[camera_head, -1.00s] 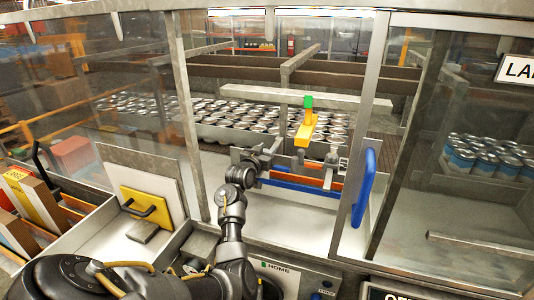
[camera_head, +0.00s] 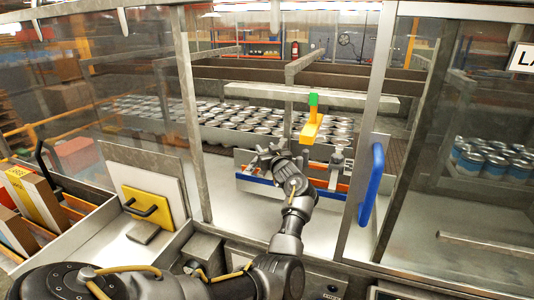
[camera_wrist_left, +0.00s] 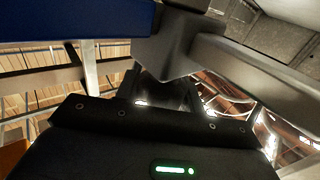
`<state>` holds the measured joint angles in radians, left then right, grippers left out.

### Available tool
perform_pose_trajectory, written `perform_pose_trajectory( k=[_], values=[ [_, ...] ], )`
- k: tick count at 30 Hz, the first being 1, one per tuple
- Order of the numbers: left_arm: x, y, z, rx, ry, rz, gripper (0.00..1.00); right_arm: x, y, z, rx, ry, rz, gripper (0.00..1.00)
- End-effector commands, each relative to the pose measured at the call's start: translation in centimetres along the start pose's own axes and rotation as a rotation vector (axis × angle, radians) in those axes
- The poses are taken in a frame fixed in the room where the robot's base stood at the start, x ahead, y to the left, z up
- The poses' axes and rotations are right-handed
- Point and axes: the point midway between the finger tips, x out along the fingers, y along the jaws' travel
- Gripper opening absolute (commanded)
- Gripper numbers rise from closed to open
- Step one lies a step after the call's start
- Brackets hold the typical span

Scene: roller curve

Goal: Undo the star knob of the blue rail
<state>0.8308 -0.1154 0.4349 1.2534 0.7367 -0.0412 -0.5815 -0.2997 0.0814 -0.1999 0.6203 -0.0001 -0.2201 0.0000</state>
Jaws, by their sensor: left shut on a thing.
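The blue rail (camera_head: 258,184) runs low across the machine opening, partly hidden behind my left arm. It also shows as a broad blue band at the top left of the left wrist view (camera_wrist_left: 70,20). My left gripper (camera_head: 268,156) is at the left part of the rails. In the left wrist view, a dark grey lobed piece, the star knob (camera_wrist_left: 178,50), sits beside the blue rail at the tips of my left gripper (camera_wrist_left: 164,92). The jaws are shut on it; their contact is dark and partly hidden. My right gripper is out of view.
An orange rail (camera_head: 321,183) runs behind the blue one. A yellow and green fitting (camera_head: 312,122) hangs above. The blue door handle (camera_head: 372,187) is at the right of the opening. Many cans (camera_head: 235,118) stand behind. A yellow panel (camera_head: 147,207) is at the left.

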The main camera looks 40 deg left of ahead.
Motion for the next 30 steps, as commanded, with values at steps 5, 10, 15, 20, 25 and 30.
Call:
perform_pose_trajectory(
  k=[5,10,15,20,25,30],
  values=[
    [-0.06,-0.03,0.59,0.002,-0.009,-0.052,0.16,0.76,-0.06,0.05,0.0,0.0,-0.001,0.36],
    [-0.05,-0.14,0.59,0.002,-0.011,-0.075,0.16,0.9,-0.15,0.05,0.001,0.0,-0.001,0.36],
    [-0.05,-0.19,0.58,0.002,-0.011,-0.08,0.16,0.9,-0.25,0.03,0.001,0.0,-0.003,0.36],
    [-0.04,-0.21,0.62,0.003,-0.012,-0.08,0.16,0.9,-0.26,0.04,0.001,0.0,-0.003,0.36],
    [-0.03,-0.22,0.6,0.003,-0.011,-0.08,0.52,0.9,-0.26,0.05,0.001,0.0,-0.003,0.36],
    [0.01,-0.24,0.36,0.001,-0.007,-0.08,0.6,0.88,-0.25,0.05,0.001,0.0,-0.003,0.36]
  ],
)
